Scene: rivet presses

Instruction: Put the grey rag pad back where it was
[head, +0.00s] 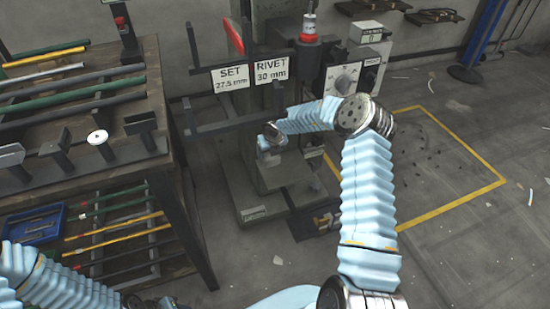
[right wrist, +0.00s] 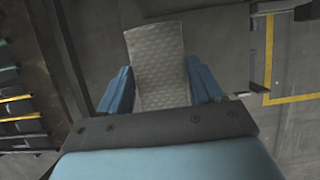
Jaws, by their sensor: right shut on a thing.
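The grey rag pad (right wrist: 158,55), a quilted light-grey sheet, shows in the right wrist view between the two blue fingers of my right gripper (right wrist: 158,78). The gripper is shut on it and the pad's far end sticks out past the fingertips. In the head view my right gripper (head: 268,146) is in front of the rivet press (head: 258,95), close over its pale lower table (head: 284,172). I cannot make out the pad there, and I cannot tell whether it touches the press. My left arm shows at the lower left, but its gripper is not in view.
A dark rack table (head: 172,165) with several rods and stands is left of the press. A blue bin (head: 36,226) sits on its lower shelf. Signs reading SET (head: 231,77) and RIVET (head: 272,71) hang over the gripper. Yellow-lined floor (head: 440,150) at right is mostly free.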

